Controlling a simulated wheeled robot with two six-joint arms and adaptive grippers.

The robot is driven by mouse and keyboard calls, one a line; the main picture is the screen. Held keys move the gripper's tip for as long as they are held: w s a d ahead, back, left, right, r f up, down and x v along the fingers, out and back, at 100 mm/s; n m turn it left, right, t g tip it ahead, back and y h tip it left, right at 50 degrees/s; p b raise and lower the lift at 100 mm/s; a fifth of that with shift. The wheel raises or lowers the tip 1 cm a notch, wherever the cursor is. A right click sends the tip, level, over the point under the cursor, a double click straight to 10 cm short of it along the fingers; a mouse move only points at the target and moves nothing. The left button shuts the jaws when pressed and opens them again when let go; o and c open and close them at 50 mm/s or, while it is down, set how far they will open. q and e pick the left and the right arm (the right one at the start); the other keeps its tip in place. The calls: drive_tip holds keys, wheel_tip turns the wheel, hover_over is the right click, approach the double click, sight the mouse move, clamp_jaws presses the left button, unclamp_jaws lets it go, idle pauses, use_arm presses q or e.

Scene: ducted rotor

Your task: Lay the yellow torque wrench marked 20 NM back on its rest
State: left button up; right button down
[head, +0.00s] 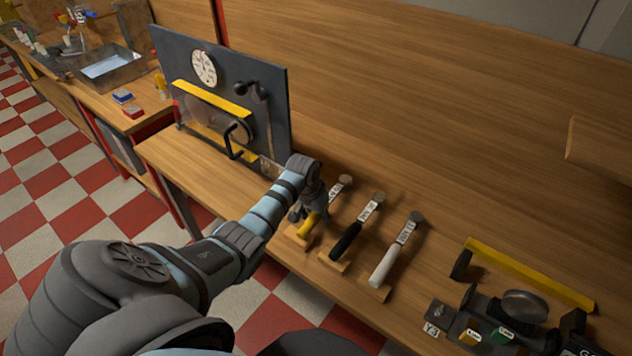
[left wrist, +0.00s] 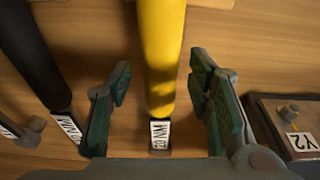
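The yellow torque wrench (head: 306,226) lies on the bench, partly hidden by my left gripper (head: 318,207). Its handle end is over a small wooden rest (head: 294,235). In the left wrist view the yellow handle (left wrist: 163,60) runs between the fingers of my left gripper (left wrist: 158,95), with its 20 NM label (left wrist: 160,134) near the wrist. The fingers are apart, with a gap on each side of the wrench. The same view shows part of the wooden rest (left wrist: 205,3) beyond the handle. My right gripper is in neither view.
A black wrench (head: 347,240) and a white wrench (head: 385,264) lie to the right on their own rests. A grey upright panel (head: 275,85) with a gauge stands behind left. A fixture with a Y2 tag (left wrist: 303,142) is close beside my left gripper. Dark fixtures (head: 470,315) stand front right.

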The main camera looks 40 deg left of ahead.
use_arm(q)
drive_tip(key=v, duration=1.2)
drive_tip(key=s+d+f+m, duration=0.2)
drive_tip(key=s+d+f, duration=0.65)
drive_tip(key=s, duration=0.35)
drive_tip(key=s+d+t, duration=0.1)
drive_tip(key=s+d, duration=0.2)
drive_tip(key=s, duration=1)
wheel_tip(320, 180, down, 19)
drive_tip(key=s+a+g+b, duration=0.1)
drive_tip(key=a, duration=0.1)
drive_tip(key=s+f+g, duration=0.1)
drive_tip(key=s+f, duration=1.3)
drive_tip(key=shift+s+n+y+b, duration=0.2)
drive_tip(key=shift+n+y+b, duration=0.1)
drive_tip(key=shift+b, duration=0.15)
drive_tip(key=shift+a, duration=0.1)
